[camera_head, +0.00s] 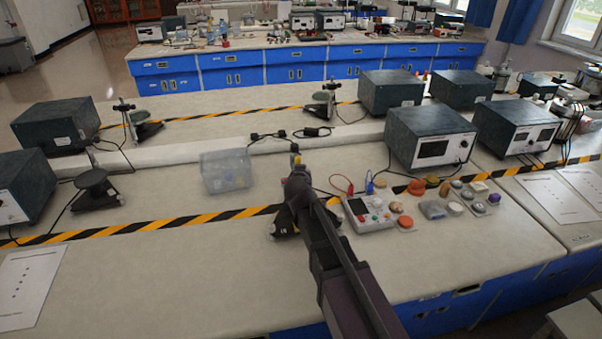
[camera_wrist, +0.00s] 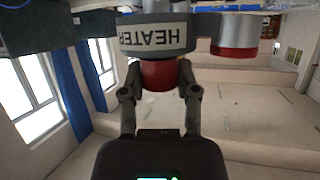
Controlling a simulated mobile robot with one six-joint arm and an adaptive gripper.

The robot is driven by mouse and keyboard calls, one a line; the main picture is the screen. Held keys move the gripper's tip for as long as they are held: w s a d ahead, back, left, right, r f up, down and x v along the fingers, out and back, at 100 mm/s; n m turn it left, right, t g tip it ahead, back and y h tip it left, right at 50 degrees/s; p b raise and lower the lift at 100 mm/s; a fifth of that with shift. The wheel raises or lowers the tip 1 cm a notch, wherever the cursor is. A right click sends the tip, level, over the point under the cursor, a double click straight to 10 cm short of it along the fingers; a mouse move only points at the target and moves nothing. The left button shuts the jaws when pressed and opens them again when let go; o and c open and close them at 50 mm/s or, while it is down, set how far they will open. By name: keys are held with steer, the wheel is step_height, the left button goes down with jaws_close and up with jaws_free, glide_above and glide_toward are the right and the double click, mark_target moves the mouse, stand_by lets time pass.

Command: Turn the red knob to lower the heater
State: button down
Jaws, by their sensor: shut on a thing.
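The red knob (camera_wrist: 160,75) shows in the wrist view, just below a white band lettered HEATER (camera_wrist: 153,37) on a dark round body. My gripper (camera_wrist: 159,93) has one finger on each side of the knob and is shut on it. The fingers partly cover the knob's sides. In the head view my gripper (camera_head: 297,178) is over the middle of the bench, and the knob cannot be made out there, hidden by my arm. The knob's turned position cannot be read.
A silver-and-red cylinder (camera_wrist: 235,36) sits right of the knob in the wrist view. In the head view, a clear plastic box (camera_head: 226,171) stands left of my gripper. A white control box (camera_head: 368,214) and several small coloured pieces lie to the right. The front left bench is mostly clear.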

steer(key=shift+m+h, duration=0.4)
steer(key=shift+h, duration=0.1)
steer(key=m+g+h, duration=0.1)
steer(key=m+h, duration=0.1)
steer(key=h, duration=0.1)
steer(key=m+h, duration=0.3)
steer(key=shift+w+a+g, duration=0.1)
steer(key=shift+w+g, duration=0.05)
steer(key=shift+g, duration=0.25)
steer(key=m+g+h, duration=0.2)
steer(key=m, duration=0.1)
steer(key=shift+m+g+h, duration=0.4)
steer(key=shift+m+h, duration=0.1)
steer(key=shift+h, duration=0.1)
steer(key=shift+s+f, duration=0.1)
steer(key=shift+s, duration=0.1)
steer(key=shift+d, duration=0.2)
steer(key=shift+c, duration=1.7)
jaws_free()
steer(key=shift+n+t+y, duration=0.3)
steer(key=shift+n, duration=0.1)
